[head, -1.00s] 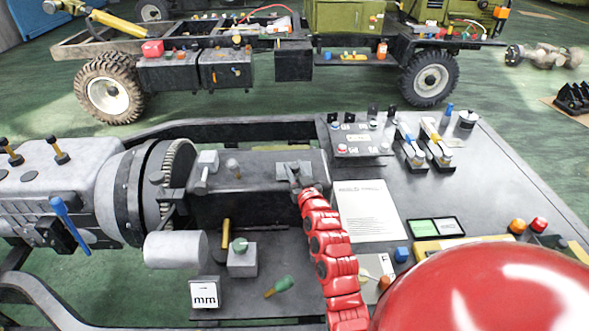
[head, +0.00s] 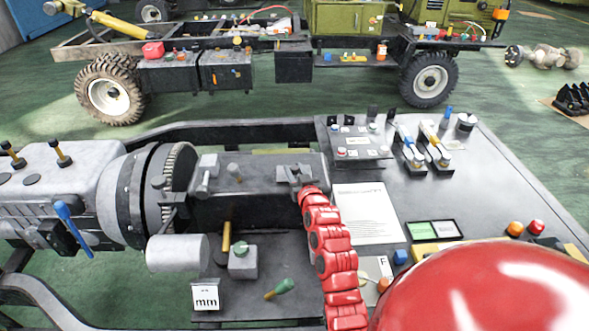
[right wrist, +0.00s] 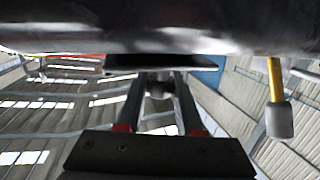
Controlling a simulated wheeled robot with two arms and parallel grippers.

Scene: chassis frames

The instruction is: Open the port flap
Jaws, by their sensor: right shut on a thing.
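My right arm is the red one. Its grey gripper (head: 296,174) is at the right end of the long dark box in the head view. In the right wrist view, the two fingers (right wrist: 158,92) are shut on a small dark knob between their tips. Just above the knob is a thin, flat dark plate (right wrist: 190,65), which looks like the port flap. It lies beneath a large dark body that fills the top of that view. I cannot tell how far the flap stands open. My left gripper is not in view.
A green-knobbed lever (head: 281,289) and an "mm" sign (head: 206,298) stand left of my right arm. A white sheet (head: 366,213) and a switch panel (head: 358,143) lie on the dark deck to its right. A yellow-stemmed part (right wrist: 277,100) hangs right of the fingers.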

